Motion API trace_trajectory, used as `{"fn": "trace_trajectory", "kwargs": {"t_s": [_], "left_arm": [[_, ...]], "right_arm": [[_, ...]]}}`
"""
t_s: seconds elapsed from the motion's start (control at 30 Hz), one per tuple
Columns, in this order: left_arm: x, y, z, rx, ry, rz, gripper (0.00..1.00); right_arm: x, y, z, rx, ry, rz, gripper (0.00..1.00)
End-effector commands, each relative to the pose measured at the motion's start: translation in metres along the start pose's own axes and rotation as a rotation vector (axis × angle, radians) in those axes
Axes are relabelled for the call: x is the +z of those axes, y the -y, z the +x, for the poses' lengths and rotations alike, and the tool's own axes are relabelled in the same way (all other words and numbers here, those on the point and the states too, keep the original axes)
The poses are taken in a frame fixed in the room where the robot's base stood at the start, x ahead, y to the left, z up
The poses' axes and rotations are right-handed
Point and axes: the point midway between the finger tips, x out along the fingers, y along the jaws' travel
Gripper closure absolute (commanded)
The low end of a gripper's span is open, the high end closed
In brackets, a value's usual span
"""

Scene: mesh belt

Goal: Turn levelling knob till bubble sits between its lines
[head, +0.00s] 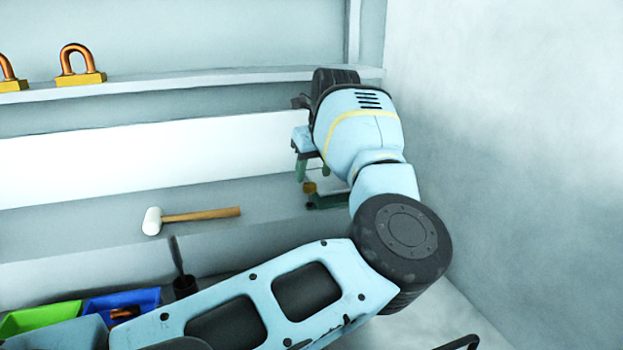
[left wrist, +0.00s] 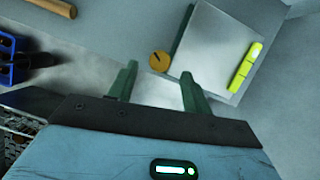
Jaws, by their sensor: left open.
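The levelling knob (left wrist: 159,61) is a round brass-coloured disc beside a pale square plate (left wrist: 208,50) in the left wrist view. A yellow-green level vial (left wrist: 246,66) lies along the plate's right side; its bubble and lines are too small to read. My left gripper (left wrist: 158,70) is open, its green fingertips either side of the knob in the picture; I cannot tell whether they touch it. In the head view, the knob (head: 309,188) shows just below my left gripper (head: 312,175), above a dark green base (head: 325,201). My arm hides most of the plate. My right gripper is not in view.
A white-headed mallet (head: 190,218) lies on the bench to the left. Green (head: 40,318) and blue (head: 122,302) bins stand at lower left. Brass padlock-like pieces (head: 80,76) sit on the upper shelf. A wall (head: 510,140) closes off the right.

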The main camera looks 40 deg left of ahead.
Motion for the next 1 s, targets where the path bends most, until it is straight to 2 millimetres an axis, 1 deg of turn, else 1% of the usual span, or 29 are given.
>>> {"fn": "trace_trajectory", "kwargs": {"t_s": [0.1,0.23,0.4,0.6,0.93,1.0], "left_arm": [[0.001,-0.001,0.016,0.002,0.001,-0.001,0.51],[0.001,-0.001,0.027,0.0,0.0,-0.001,0.51],[0.001,0.0,0.032,-0.001,0.001,-0.001,0.51],[0.001,0.0,0.032,-0.001,0.001,-0.001,0.51],[0.001,0.0,0.032,0.0,0.001,-0.001,0.94],[0.001,-0.001,0.032,-0.001,0.001,0.0,0.95]], "right_arm": [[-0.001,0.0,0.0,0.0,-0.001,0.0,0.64],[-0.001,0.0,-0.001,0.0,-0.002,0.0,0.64],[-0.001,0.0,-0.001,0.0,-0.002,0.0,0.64],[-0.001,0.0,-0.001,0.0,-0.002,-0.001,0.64],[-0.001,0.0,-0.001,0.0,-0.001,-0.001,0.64],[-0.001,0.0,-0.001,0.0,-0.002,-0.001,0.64]]}}
